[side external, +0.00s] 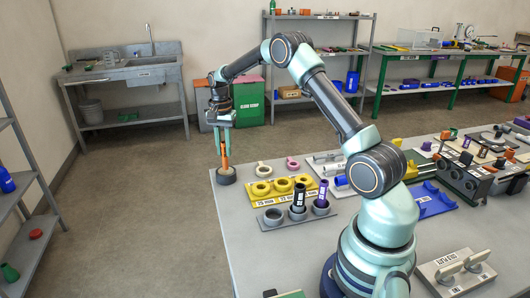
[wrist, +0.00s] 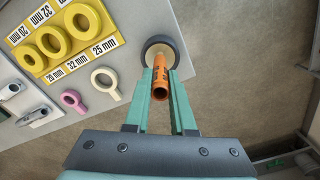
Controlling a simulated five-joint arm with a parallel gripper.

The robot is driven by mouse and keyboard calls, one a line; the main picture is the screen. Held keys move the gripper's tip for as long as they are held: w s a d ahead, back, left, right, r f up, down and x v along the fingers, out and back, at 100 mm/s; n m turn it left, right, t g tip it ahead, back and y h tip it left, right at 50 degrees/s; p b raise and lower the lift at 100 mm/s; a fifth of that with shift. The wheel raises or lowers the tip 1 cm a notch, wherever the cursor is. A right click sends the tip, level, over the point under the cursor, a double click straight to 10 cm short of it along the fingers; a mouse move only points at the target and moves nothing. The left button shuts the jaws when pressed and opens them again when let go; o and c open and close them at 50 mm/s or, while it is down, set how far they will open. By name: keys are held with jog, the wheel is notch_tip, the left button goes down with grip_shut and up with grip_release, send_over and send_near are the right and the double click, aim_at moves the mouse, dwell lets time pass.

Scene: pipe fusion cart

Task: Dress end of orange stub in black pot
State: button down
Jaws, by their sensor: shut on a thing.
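An orange stub (wrist: 160,85) is held between the two green fingers of my gripper (wrist: 159,95), and the gripper is shut on it. Its near end is open and shows a hollow bore in the wrist view. Its far end reaches the mouth of the black pot (wrist: 148,46); the exact contact there is hidden. In the side view the stub (side external: 225,157) stands about upright below my gripper (side external: 223,148), over the black pot (side external: 226,176). The pot stands at the far left corner of the grey table, with a pale inside in the wrist view.
A yellow holder (side external: 283,189) with rings marked by size lies right of the pot. A cream ring (side external: 264,170) and a pink ring (side external: 292,163) with handles lie nearby. A grey block (side external: 270,217) holds dark pipes. The table's front left area is clear.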

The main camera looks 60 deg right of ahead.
jog(key=shift+f, duration=1.25)
dwell(0.6)
